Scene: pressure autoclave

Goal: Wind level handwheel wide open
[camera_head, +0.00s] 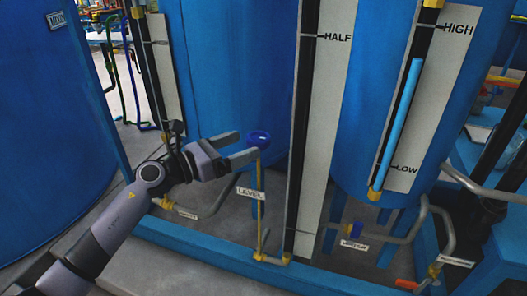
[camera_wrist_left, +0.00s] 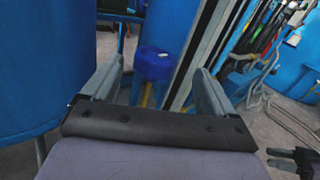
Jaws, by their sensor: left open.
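The level handwheel (camera_head: 259,138) is a small blue wheel on top of a thin yellow stem, with a LEVEL label (camera_head: 251,193) below it. My left gripper (camera_head: 240,148) comes in from the left, open and empty, its fingertips just short of the wheel or beside it. In the left wrist view the blue handwheel (camera_wrist_left: 153,63) shows ahead, between the two spread fingers of my left gripper (camera_wrist_left: 157,75). Whether a finger touches the wheel, I cannot tell. My right gripper does not show in the head view.
Large blue tanks (camera_head: 240,70) stand close behind the wheel. A tall HALF gauge board (camera_head: 321,130) stands just right of it. A HIGH/LOW gauge (camera_head: 440,90) with a light blue column is further right. A blue floor frame (camera_head: 220,257) and pipes run below.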

